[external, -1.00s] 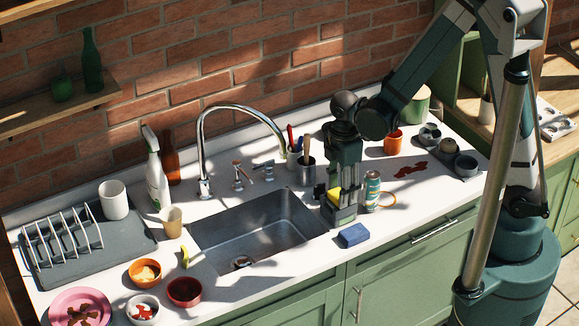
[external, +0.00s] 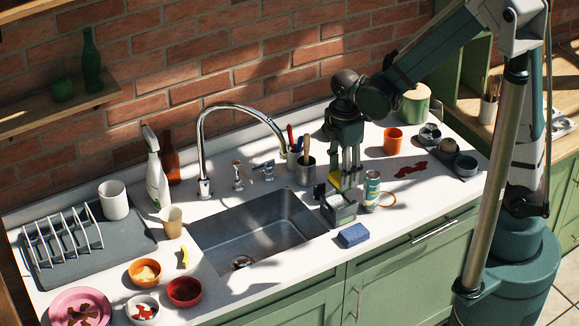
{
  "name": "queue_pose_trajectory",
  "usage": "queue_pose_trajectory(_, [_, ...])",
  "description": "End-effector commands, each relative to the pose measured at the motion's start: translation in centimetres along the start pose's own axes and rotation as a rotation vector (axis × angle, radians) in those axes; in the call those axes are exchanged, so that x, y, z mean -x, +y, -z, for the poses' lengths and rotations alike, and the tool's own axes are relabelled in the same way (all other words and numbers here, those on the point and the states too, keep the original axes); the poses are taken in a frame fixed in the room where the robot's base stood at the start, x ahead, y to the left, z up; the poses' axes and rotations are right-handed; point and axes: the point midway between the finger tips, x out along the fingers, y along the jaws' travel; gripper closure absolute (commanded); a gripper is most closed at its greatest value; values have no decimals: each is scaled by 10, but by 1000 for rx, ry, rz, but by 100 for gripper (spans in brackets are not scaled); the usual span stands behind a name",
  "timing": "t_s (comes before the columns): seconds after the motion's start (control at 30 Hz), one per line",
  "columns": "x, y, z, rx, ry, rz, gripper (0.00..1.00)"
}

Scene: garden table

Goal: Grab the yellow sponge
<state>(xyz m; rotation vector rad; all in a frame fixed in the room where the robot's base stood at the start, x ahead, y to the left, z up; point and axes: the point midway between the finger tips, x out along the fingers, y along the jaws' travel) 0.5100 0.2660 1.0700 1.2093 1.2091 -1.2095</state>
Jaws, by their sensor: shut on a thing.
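The yellow sponge (external: 335,179) shows as a small yellow patch at my gripper's fingers, mostly hidden behind them. My gripper (external: 345,183) points down, shut on the sponge, and holds it just above a small grey caddy (external: 343,215). The caddy stands on the white counter at the right edge of the sink. I cannot tell whether the sponge's lower edge is fully clear of the caddy.
A blue sponge (external: 353,235) lies in front of the caddy. A can (external: 372,190) stands close to its right, and a utensil cup (external: 306,172) behind left. The sink (external: 255,235) and tall faucet (external: 202,150) are to the left. An orange cup (external: 392,140) stands behind right.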

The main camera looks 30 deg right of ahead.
Motion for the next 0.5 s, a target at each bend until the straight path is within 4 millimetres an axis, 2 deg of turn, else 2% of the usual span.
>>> queue_pose_trajectory(0.2, [20,0,0,0,0,0,64])
queue_pose_trajectory(0.5, [32,0,0,0,0,0,64])
